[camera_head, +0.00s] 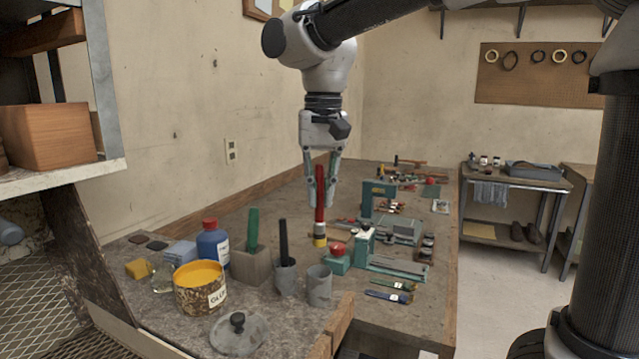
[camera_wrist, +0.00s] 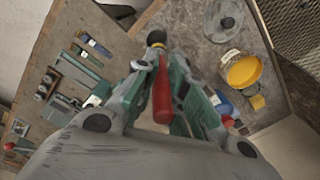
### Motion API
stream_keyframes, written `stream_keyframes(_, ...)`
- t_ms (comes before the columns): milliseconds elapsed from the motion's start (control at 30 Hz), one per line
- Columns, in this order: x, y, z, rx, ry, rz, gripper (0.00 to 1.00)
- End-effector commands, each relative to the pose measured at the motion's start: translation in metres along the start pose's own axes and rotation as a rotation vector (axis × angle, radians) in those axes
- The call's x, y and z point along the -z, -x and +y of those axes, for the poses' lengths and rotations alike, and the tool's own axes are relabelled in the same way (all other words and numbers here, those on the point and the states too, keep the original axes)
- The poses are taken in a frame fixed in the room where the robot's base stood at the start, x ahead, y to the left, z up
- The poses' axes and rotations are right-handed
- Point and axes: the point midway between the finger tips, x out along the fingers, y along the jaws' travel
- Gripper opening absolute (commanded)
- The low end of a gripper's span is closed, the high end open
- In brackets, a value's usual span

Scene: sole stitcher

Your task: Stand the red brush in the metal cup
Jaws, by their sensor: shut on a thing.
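My gripper (camera_head: 320,201) is shut on the red brush (camera_head: 319,185) and holds it upright above the workbench. In the wrist view the red handle (camera_wrist: 161,98) lies between the two fingers. An empty-looking grey metal cup (camera_head: 319,288) stands upright near the bench's front edge. In the head view it is directly below the brush, apart from it; how far the brush is behind it is unclear.
Left of the cup stand a grey cup (camera_head: 286,279) with a black-handled tool, a block (camera_head: 250,267) with a green handle, a blue bottle (camera_head: 213,246), a glue pot (camera_head: 201,296) and a lid (camera_head: 239,334). Right are a teal machine (camera_head: 395,264) and a red knob (camera_head: 337,250).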

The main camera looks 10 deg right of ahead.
Motion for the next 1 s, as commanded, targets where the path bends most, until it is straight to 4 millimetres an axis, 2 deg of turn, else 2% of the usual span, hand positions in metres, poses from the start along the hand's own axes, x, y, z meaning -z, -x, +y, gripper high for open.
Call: stream_keyframes(1000, 0.000, -0.079, 0.003, -0.001, 0.001, 0.000, 0.00)
